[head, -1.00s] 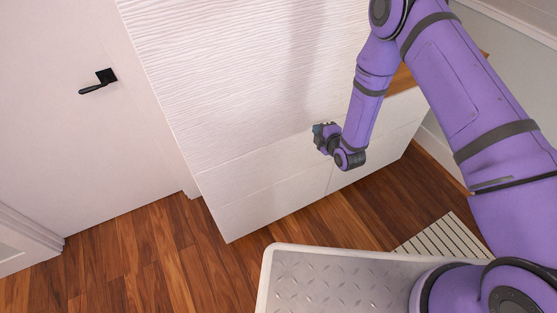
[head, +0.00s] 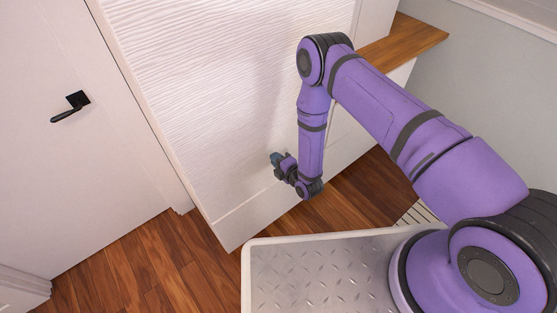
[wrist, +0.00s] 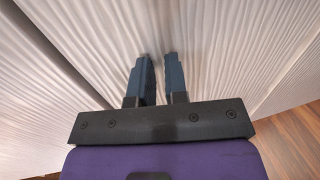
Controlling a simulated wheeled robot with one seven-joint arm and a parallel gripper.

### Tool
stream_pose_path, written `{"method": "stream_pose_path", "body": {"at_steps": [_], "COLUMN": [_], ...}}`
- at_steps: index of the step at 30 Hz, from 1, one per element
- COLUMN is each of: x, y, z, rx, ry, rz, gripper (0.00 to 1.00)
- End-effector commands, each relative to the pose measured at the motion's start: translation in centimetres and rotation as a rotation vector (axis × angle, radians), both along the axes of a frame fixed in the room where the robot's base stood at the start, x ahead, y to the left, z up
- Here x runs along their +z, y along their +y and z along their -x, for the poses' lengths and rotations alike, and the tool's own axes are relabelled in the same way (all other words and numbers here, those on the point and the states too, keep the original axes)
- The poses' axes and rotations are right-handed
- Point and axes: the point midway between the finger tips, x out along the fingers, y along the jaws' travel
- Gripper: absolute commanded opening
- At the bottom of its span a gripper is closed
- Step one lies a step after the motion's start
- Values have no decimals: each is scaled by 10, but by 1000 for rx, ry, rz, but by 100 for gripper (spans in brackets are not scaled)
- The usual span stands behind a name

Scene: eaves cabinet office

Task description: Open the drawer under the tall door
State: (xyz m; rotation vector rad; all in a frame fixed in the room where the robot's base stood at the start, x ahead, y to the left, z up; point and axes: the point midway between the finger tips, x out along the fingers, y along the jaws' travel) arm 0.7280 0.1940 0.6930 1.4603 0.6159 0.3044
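The tall white door (head: 225,75) has a wavy ribbed front and fills the middle of the head view. Below it runs a smooth white front (head: 240,222) with a thin seam along its top. I cannot tell from here which panel is the drawer, or whether it stands out. My gripper (head: 276,159) is low against the white cabinet front, near that seam. In the wrist view my two blue-grey fingers (wrist: 157,66) are a little apart, pointing at ribbed white panels. A narrow gap shows between them, with nothing clearly held. Contact with the panel is unclear.
A white room door with a black handle (head: 70,107) is at the left. A wooden ledge (head: 405,42) is at the upper right. Wooden floor (head: 150,255) lies in front of the cabinet. A slatted white grille (head: 416,213) is on the floor at the right.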

Motion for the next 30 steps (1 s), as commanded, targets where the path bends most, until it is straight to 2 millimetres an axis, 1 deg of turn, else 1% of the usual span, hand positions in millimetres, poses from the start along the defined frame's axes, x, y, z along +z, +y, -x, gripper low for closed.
{"method": "stream_pose_path", "body": {"at_steps": [1, 6, 14, 17, 19, 26, 30], "x": [17, 17, 17, 16, 16, 16, 14], "y": [24, 30, 30, 26, 21, 0, -15], "z": [-35, -40, -40, -35, -27, 6, 27], "rx": [2, 4, 3, 3, 4, 8, 7], "ry": [-62, -61, -61, -59, -58, -61, -59], "rz": [-38, -39, -37, -36, -35, -35, -36], "gripper": [0, 0, 0, 0, 0, 0, 0]}}
